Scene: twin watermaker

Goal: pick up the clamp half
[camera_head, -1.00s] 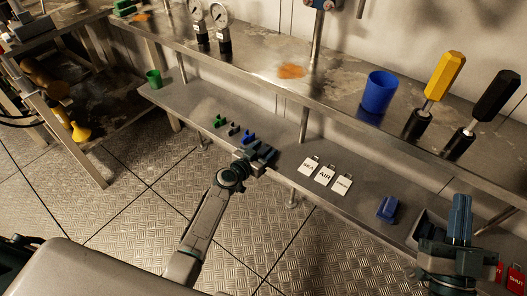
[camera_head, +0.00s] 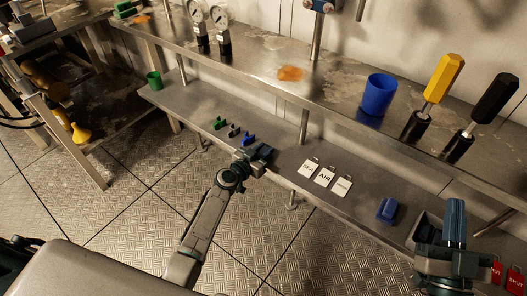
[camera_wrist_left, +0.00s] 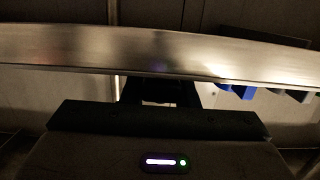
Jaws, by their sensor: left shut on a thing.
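Several small clamp-like pieces lie in a row on the lower shelf: a green one (camera_head: 220,123), a dark grey one (camera_head: 235,130) and a blue one (camera_head: 248,138). My left gripper (camera_head: 262,154) is at the shelf, just right of the blue piece, shut on a clamp half that its fingers mostly hide. In the left wrist view, the dark fingers (camera_wrist_left: 158,92) are near the middle, and the blue piece (camera_wrist_left: 236,90) shows to their right. My right gripper (camera_head: 455,220) points upward at the lower right; its jaw opening is unclear.
White labelled tags (camera_head: 325,177) and a blue block (camera_head: 387,210) lie right of the left gripper on the lower shelf. A green cup (camera_head: 154,80) stands at its left end. The upper shelf (camera_head: 335,98) overhangs behind, with a blue cup (camera_head: 378,93) on it.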

